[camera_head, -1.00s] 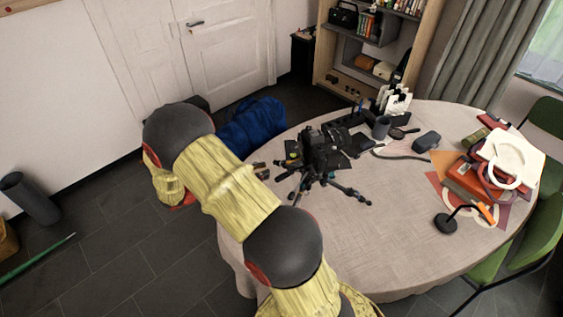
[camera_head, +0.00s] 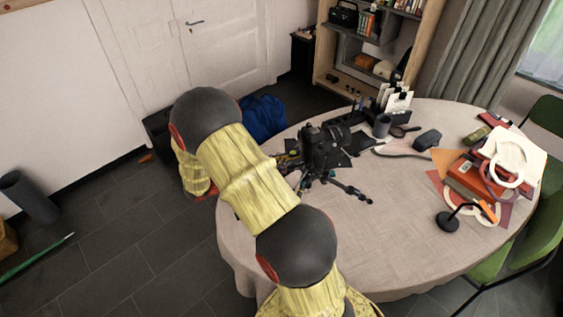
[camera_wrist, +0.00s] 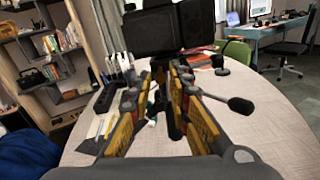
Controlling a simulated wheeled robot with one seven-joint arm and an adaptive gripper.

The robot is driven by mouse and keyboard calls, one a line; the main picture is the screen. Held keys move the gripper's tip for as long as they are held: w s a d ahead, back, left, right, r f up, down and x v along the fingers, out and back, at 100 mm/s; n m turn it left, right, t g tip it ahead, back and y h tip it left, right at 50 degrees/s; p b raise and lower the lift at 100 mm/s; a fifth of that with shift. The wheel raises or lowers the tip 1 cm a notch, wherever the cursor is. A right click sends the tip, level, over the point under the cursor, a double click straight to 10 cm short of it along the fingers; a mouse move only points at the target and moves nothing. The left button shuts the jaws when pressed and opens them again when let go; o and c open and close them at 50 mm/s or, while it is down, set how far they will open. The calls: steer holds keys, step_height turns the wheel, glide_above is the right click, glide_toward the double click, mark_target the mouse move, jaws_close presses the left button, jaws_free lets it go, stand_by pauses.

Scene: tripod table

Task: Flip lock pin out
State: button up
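A black tripod stands on the round table, its spread legs (camera_head: 345,188) low at the right, with a dark boxy camera (camera_head: 322,145) on top. In the wrist view the dark camera (camera_wrist: 165,30) fills the top middle, just beyond my fingertips. A black handle with a rounded knob (camera_wrist: 241,105) sticks out to the right. My gripper (camera_wrist: 169,72) is open, with its yellow and black fingers apart and dark tripod parts (camera_wrist: 174,120) showing in the gap. In the head view my gripper (camera_head: 290,161) is at the tripod's left side. I cannot make out the lock pin, or any contact.
The table (camera_head: 395,235) is clear at its front. A blue bag (camera_head: 264,117) lies beyond the table.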

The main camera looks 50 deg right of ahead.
steer(key=shift+c, duration=1.2)
jaws_close()
